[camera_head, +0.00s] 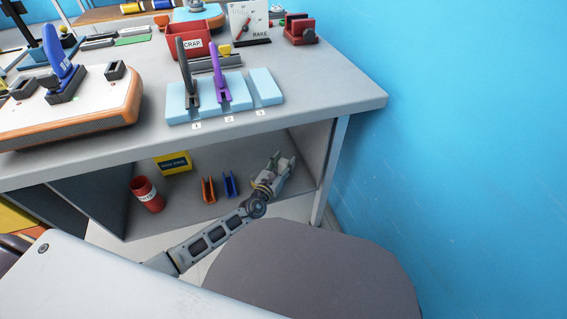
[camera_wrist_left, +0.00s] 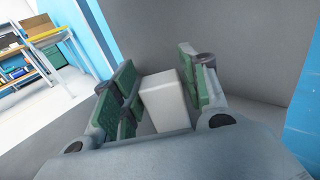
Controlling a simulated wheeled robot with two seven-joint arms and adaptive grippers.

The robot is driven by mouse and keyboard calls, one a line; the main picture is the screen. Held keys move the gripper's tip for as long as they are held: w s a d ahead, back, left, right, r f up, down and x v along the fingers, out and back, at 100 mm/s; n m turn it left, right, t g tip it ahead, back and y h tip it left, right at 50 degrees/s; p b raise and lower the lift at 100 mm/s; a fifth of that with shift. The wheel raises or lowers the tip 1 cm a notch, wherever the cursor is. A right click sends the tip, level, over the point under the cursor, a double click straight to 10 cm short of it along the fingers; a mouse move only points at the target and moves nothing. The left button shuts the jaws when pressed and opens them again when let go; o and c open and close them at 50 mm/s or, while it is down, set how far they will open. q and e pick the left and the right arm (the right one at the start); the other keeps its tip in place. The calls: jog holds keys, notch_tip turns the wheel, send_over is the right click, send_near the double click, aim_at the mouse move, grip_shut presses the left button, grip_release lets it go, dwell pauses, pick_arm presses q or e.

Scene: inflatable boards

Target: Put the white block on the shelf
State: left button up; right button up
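My left gripper (camera_head: 275,172) is inside the open lower shelf (camera_head: 232,207) of the grey bench, near its right end. In the left wrist view, the white block (camera_wrist_left: 166,102) sits between the green-padded fingers (camera_wrist_left: 160,85). I cannot tell whether the block touches the shelf floor. My right gripper is in neither view.
Left of the gripper on the shelf are a blue holder (camera_head: 230,185), an orange holder (camera_head: 208,190), a yellow box (camera_head: 174,163) and a red can (camera_head: 147,195). The bench's right leg (camera_head: 330,170) stands close by. A dark rounded seat (camera_head: 310,270) is in front.

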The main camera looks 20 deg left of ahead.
pick_arm(q)
jog(key=shift+o, duration=0.6)
jog(key=shift+r, duration=0.15)
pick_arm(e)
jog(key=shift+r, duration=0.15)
pick_arm(q)
jog(key=shift+s+a+p, duration=0.15)
jog(key=shift+s+p, duration=0.15)
jog(key=shift+s, duration=0.35)
jog(key=s, duration=0.2)
jog(key=s+a+p, duration=0.1)
jog(key=s, duration=0.5)
jog(key=shift+s+a+p, duration=0.25)
jog(key=shift+a+p, duration=0.05)
jog(key=shift+s+a, duration=0.15)
jog(key=shift+s, duration=0.85)
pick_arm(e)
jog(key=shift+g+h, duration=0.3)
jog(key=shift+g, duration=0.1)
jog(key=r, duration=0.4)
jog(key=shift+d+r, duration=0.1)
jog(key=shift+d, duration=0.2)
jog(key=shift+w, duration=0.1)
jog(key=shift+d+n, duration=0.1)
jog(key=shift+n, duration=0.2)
